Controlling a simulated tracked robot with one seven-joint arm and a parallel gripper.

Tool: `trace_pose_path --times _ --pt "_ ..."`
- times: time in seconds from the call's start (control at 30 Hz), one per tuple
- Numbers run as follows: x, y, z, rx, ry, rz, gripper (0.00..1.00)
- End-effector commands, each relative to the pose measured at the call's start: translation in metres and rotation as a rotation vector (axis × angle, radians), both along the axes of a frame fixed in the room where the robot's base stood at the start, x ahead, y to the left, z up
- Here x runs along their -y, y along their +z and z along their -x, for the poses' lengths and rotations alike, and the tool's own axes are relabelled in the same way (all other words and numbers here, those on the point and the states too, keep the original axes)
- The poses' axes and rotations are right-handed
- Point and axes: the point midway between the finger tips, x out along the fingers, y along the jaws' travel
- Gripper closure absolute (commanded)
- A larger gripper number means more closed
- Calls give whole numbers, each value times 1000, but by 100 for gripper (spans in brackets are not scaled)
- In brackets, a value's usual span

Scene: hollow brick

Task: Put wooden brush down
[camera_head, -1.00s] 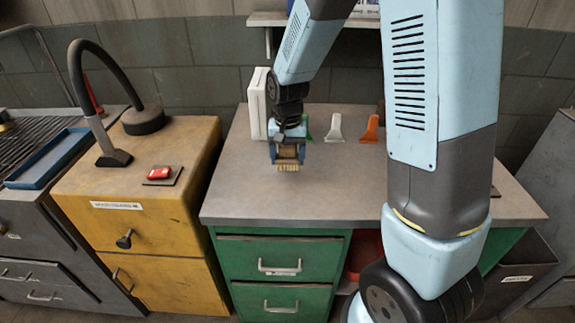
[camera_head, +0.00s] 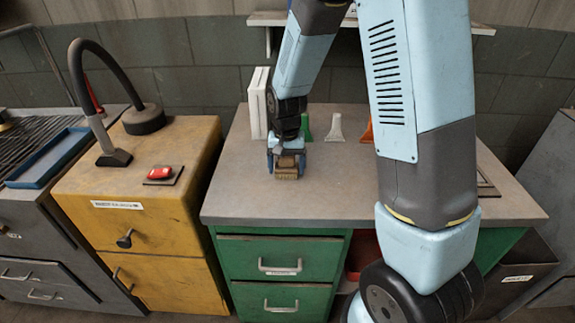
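The wooden brush (camera_head: 287,170) is a small brown block with pale bristles pointing down and toward me. My gripper (camera_head: 287,156) is shut on it, with blue fingers on either side. The brush is at or just above the grey top of the green workbench (camera_head: 245,203), left of the bench's middle. I cannot tell whether the bristles touch the surface. My arm hides part of the bench's right side.
A white box-like object (camera_head: 259,103) stands upright behind and left of the gripper. Green (camera_head: 305,128), pale (camera_head: 336,129) and orange (camera_head: 368,131) tools stand at the back. The bench top in front is clear. A yellow cabinet (camera_head: 150,180) with a red button (camera_head: 160,172) stands left.

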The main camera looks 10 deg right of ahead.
Motion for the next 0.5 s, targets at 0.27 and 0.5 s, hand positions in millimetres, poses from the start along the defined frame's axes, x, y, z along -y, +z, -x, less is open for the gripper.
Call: trace_pose_path --times 0.27,0.5 --pt "0 0 0 0 -1 0 3" --pt "0 7 -1 1 -1 -1 3"
